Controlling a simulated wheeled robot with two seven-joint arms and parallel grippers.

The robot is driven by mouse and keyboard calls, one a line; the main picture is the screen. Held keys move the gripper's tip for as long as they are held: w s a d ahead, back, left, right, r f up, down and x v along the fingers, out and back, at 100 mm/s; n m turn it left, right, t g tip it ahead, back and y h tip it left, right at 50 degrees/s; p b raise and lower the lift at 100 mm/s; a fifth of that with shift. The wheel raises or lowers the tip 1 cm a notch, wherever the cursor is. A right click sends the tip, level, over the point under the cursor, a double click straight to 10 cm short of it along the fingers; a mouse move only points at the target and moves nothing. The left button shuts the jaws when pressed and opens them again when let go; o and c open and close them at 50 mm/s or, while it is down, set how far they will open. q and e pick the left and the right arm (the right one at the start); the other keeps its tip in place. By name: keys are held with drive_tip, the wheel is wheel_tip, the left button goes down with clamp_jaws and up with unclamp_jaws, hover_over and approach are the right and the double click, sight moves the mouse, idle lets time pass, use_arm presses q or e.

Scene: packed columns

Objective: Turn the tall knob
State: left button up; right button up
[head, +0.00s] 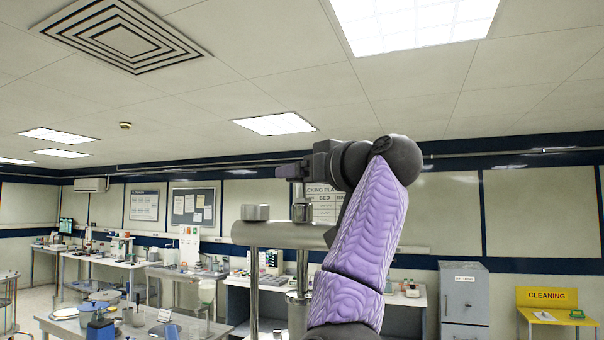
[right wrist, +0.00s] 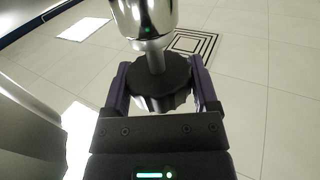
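In the right wrist view a black knob with a scalloped rim (right wrist: 160,92) sits on a short metal stem. The stem joins a shiny metal cylinder (right wrist: 145,16). My right gripper (right wrist: 160,72) has one finger on each side of the knob, and I see no clear gap between them. In the head view my right gripper (head: 290,170) is level at the end of my purple arm, near the top of a metal column (head: 301,205). The knob is not clearly visible there. My left gripper is out of view.
A metal post with a capped top (head: 256,213) and a thick horizontal metal bar (head: 275,235) stand close below my right gripper. Lab benches (head: 110,262) line the back wall. A grey cabinet (head: 464,295) and a yellow cleaning station (head: 548,310) stand at the right.

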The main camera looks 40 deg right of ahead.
drive_tip(key=shift+o, duration=1.2)
drive_tip(key=shift+s, duration=0.15)
drive_tip(key=s+b, duration=0.5)
drive_tip(key=s, duration=0.4)
drive_tip(key=shift+s, duration=0.35)
